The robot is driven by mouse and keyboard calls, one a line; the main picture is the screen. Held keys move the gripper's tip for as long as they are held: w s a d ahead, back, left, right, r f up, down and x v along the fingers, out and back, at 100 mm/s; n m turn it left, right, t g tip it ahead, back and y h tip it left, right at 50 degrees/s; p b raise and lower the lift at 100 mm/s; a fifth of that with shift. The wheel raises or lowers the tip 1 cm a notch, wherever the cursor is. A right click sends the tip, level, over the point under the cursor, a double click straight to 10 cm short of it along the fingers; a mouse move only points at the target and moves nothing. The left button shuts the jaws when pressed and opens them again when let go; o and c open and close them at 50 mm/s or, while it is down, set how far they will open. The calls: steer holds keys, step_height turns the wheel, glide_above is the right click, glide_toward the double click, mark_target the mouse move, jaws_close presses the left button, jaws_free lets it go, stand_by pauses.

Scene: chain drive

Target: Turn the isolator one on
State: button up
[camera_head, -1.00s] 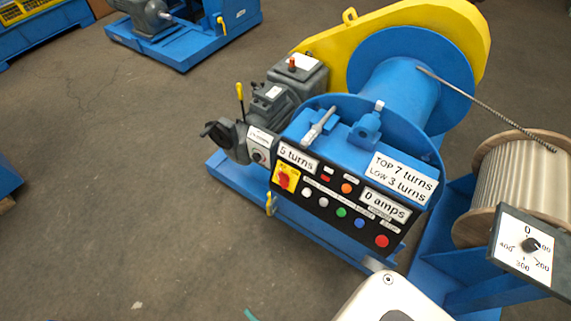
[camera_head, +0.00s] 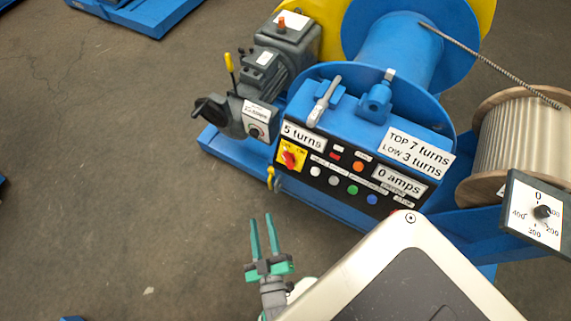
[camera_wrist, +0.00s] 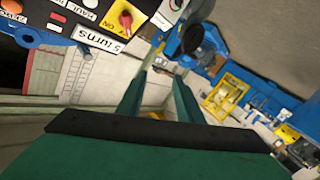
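A red rotary switch on a yellow plate (camera_head: 291,157), which looks like the isolator, sits at the left end of the black control panel (camera_head: 326,176), under the "5 turns" label. Its markings are too small to read surely. In the wrist view the red switch (camera_wrist: 126,20) shows near the top, upside down, left of the fingertips. My gripper (camera_head: 263,218) has green fingers, parted with nothing between them. It is below and left of the panel in the head view, apart from it, and also shows in the wrist view (camera_wrist: 152,84).
The blue winch drum (camera_head: 395,95) stands behind the panel. A grey motor (camera_head: 262,80) with a yellow lever sits on its left. A rope spool (camera_head: 525,140) and a dial plate (camera_head: 537,213) are at right. Floor left of the winch is clear.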

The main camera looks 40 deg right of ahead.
mark_target(286, 162)
steer(key=w+d+f+h, duration=0.1)
steer(key=w+d, duration=0.3)
steer(key=d, duration=0.2)
steer(key=w+d+f+g+h, duration=0.1)
steer(key=w+d+h, duration=0.1)
steer(key=w+d, duration=0.2)
steer(key=w+d+f+g+h, duration=0.1)
steer(key=w+d, duration=0.3)
steer(key=d, duration=0.5)
steer(key=shift+w+d+f+h, duration=0.1)
steer(key=shift+w+f+h, duration=0.25)
steer(key=shift+f, duration=0.2)
steer(key=shift+c, duration=0.4)
jaws_close()
